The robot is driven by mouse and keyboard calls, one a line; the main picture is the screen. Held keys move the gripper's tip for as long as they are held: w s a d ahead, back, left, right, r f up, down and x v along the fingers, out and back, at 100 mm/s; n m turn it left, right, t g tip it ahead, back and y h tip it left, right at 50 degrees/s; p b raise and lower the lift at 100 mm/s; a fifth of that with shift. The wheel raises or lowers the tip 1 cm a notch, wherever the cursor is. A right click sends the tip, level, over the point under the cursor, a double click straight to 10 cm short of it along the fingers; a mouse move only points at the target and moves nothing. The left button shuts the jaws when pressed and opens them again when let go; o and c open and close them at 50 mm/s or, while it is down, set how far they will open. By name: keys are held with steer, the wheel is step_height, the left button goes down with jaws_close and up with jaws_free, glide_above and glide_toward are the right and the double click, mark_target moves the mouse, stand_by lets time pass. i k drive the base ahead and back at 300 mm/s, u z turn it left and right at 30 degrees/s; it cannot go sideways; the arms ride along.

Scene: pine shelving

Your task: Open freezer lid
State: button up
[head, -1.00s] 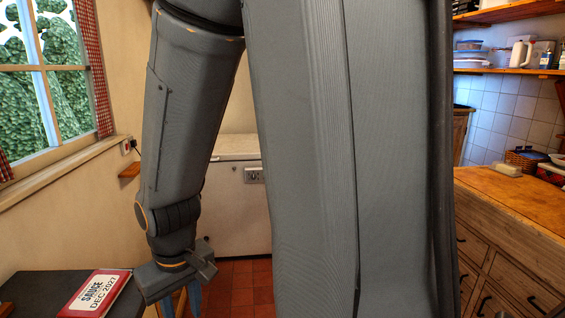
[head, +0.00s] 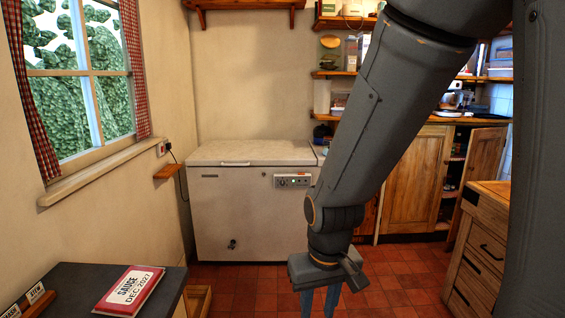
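The white chest freezer (head: 250,215) stands against the back wall, left of the middle of the head view. Its lid (head: 255,151) lies flat and shut on the body. A small pale handle (head: 235,164) sits at the lid's front edge. A control panel with small lights (head: 293,181) is on the upper right of its front. My gripper (head: 320,302) points down at the bottom of the view, in front of and apart from the freezer. Its two blue fingers stand apart with nothing seen between them; their tips are cut off by the frame's edge. My arm hides the freezer's right edge.
Wooden drawers (head: 478,250) and cupboards (head: 413,180) are on the right. A small wall shelf (head: 168,171) is left of the freezer. Red tiled floor (head: 240,285) lies clear before it.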

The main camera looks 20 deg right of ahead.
mark_target(260, 153)
steer(key=z, duration=0.4)
steer(key=i, duration=1.25)
steer(key=u, duration=0.35)
